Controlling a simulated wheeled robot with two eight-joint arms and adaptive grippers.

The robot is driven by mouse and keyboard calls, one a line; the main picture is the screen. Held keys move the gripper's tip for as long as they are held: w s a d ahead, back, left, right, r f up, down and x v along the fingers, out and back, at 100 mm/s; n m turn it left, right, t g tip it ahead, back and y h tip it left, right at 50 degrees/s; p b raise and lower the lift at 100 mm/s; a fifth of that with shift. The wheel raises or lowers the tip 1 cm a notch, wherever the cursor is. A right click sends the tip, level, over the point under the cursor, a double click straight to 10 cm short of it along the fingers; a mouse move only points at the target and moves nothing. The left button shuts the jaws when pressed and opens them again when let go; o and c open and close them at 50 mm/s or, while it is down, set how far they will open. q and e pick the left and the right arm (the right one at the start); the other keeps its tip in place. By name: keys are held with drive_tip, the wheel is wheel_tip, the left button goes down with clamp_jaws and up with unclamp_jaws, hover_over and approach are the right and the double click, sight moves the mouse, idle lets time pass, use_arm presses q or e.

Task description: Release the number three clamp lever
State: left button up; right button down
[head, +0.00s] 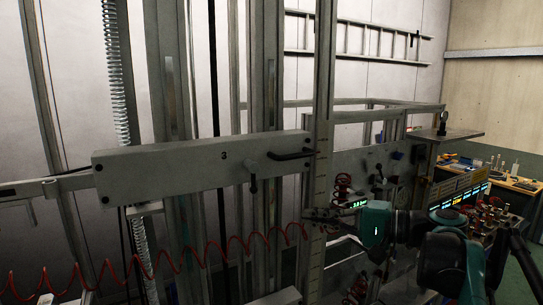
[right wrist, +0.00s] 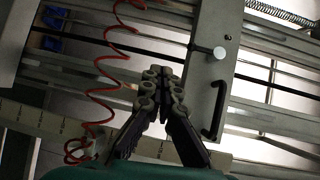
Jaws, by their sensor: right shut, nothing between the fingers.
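A grey beam (head: 180,172) marked with a 3 lies across the uprights in the head view. A small clamp lever (head: 253,183) sits on its front face, right of the number, with its end pointing down. In the right wrist view, the lever's round pale end (right wrist: 219,52) shows on the beam (right wrist: 207,85). A dark bar handle (head: 291,155) is fixed near the beam's right end. My right gripper (head: 308,214) is shut and empty, below and right of the lever and apart from it. It also shows in the right wrist view (right wrist: 158,74). My left gripper is out of view.
A red coiled hose (head: 165,258) hangs below the beam, close to my right gripper. A control panel (head: 465,185) and a workbench (head: 515,183) are at the right.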

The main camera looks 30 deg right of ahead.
use_arm(q)
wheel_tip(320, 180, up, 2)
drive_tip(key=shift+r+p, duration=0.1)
drive_tip(key=shift+p, duration=0.45)
use_arm(e)
drive_tip(key=s+d+r+t, duration=0.1)
drive_tip(key=d+r, duration=0.2)
drive_tip(key=r, duration=0.2)
drive_tip(key=shift+s+r, duration=0.2)
drive_tip(key=shift+r, duration=0.15)
drive_tip(key=p, duration=0.3)
approach(252, 177)
drive_tip(key=w+d+f, duration=0.2)
drive_tip(key=w, duration=0.3)
use_arm(q)
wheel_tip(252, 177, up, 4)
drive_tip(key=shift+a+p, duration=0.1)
drive_tip(key=shift+p, duration=0.4)
use_arm(e)
drive_tip(key=a, duration=0.2)
drive_tip(key=w+a, duration=0.1)
drive_tip(key=shift+w+a+f, duration=0.1)
drive_tip(key=shift+a+f, duration=0.15)
drive_tip(key=shift+a, duration=0.15)
drive_tip(key=shift+d, duration=0.1)
